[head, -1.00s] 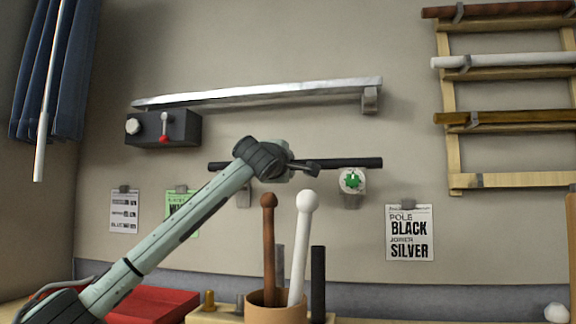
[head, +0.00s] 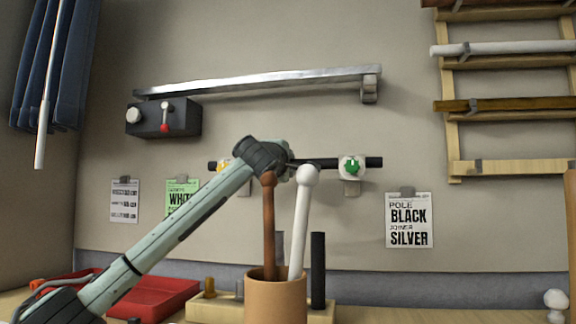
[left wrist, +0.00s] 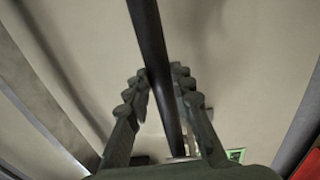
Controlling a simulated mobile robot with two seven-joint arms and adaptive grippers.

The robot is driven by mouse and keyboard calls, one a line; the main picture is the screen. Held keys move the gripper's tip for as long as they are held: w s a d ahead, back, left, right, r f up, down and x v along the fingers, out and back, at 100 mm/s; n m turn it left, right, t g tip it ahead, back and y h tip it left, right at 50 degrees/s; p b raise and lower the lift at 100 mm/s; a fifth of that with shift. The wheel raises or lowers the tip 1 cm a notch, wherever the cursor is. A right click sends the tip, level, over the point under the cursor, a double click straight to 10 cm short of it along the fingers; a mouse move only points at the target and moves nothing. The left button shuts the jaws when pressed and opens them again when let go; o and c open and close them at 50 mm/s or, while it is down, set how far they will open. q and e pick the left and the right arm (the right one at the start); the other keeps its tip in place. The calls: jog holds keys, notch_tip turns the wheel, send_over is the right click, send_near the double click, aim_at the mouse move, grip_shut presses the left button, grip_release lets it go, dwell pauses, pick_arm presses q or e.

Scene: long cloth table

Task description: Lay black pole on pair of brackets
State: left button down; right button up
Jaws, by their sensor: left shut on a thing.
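The black pole (head: 322,163) runs nearly level along the wall in the head view, and it passes between my fingers in the left wrist view (left wrist: 152,45). My left gripper (head: 297,164) is shut on it near its middle; the fingers flank it in the left wrist view (left wrist: 160,74). The right bracket (head: 351,187) has a green-marked round knob (head: 351,166) in front of the pole. The left bracket (head: 244,188) is partly hidden by my arm, with a yellow-marked knob (head: 223,166) beside it. I cannot tell whether the pole rests fully in both brackets.
A brown pot (head: 276,300) holding ball-ended rods stands in front below the gripper. A silver rail (head: 260,84) and a dark control box (head: 163,119) are above. A wooden rack (head: 450,135) with poles hangs at right. A card (head: 408,220) reads pole black, joiner silver.

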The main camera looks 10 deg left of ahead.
pick_arm(q)
jog(key=shift+r, duration=0.1)
jog(key=c, duration=1.2)
grip_release()
jog(key=s, duration=0.7)
jog(key=shift+s+f, duration=0.25)
